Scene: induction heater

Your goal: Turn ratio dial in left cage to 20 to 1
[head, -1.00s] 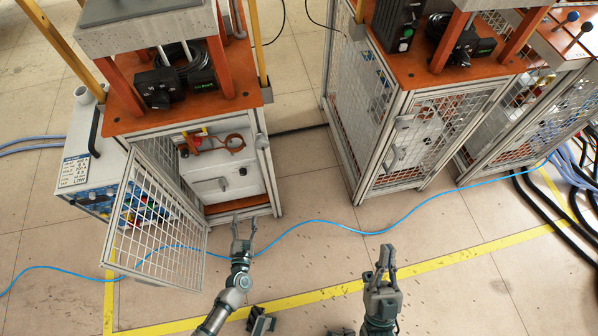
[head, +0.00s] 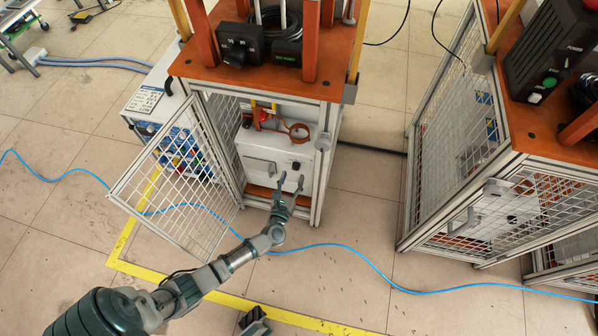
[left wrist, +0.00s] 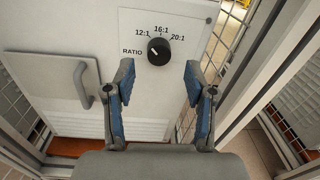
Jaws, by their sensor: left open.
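The ratio dial (left wrist: 158,51) is a round black knob on the white heater panel. In the left wrist view, labels 12:1, 16:1 and 20:1 arc above it. A small white mark shows on its left part; I cannot tell exactly which label it points to. The dial is a small dark dot in the head view (head: 296,165). My left gripper (left wrist: 159,72) is open and empty, its fingers on either side below the dial, apart from it. In the head view my left gripper (head: 292,180) is at the left cage's open front.
The mesh door (head: 180,190) of the left cage stands open to the left. A metal handle (left wrist: 84,86) is left of the dial. Cage posts (left wrist: 240,65) stand close on the right. A blue cable (head: 340,246) crosses the floor. Another cage (head: 440,170) stands right.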

